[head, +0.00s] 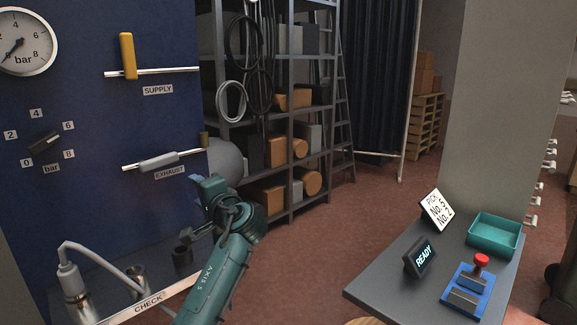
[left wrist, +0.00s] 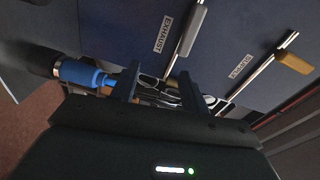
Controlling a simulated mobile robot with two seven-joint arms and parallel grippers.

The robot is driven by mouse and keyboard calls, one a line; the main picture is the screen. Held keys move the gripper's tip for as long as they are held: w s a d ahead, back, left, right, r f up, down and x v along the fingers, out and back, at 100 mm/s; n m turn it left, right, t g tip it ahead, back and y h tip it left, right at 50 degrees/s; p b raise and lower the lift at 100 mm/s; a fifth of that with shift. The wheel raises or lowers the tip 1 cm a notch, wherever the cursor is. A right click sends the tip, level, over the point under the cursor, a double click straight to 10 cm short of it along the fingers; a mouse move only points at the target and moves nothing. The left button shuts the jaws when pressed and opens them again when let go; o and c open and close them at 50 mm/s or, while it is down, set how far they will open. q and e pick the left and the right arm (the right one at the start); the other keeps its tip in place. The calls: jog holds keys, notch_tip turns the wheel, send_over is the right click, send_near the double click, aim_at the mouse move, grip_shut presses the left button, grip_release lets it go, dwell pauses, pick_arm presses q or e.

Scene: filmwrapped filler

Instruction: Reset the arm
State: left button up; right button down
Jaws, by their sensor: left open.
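In the left wrist view the gripper (left wrist: 158,92) shows two dark fingers standing apart, with several pale, shiny shapes behind the gap. I see nothing held between them. A blue cylindrical fitting (left wrist: 82,73) with a dark end lies left of the fingers. My right gripper is not in view.
The panel carries a pressure gauge (head: 22,42), a bar dial (head: 44,141) and a yellow SUPPLY lever (head: 128,56). The grey table (head: 388,285) holds a teal tray (head: 495,236). Shelving (head: 290,95) stands behind; the floor between is clear.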

pick_arm(q)
jog(key=s+d+f+h, duration=0.2)
jog(key=s+f+h, duration=0.15)
jog(key=f, duration=0.55)
jog(key=s+d+f+h, duration=0.1)
jog(key=s+f+h, duration=0.3)
jog(key=f, duration=0.5)
jog(key=s+d+f+h, duration=0.2)
jog(key=s+f, duration=0.3)
jog(key=f, duration=0.4)
jog(key=s+d+f+n+h, duration=0.1)
jog(key=s+d+f+h, duration=0.1)
jog(key=s, duration=0.6)
jog(key=s+d+f+n+g+h+p, duration=0.1)
jog(key=s+f+n+h, duration=0.1)
jog(key=s, duration=0.6)
jog(key=s+d+f+n+h, duration=0.1)
jog(key=s+d+f+h, duration=0.1)
jog(key=s, duration=0.6)
jog(key=shift+d+f+n+g, duration=0.35)
jog(key=shift+f+n+g, duration=0.05)
jog(key=shift+f, duration=0.05)
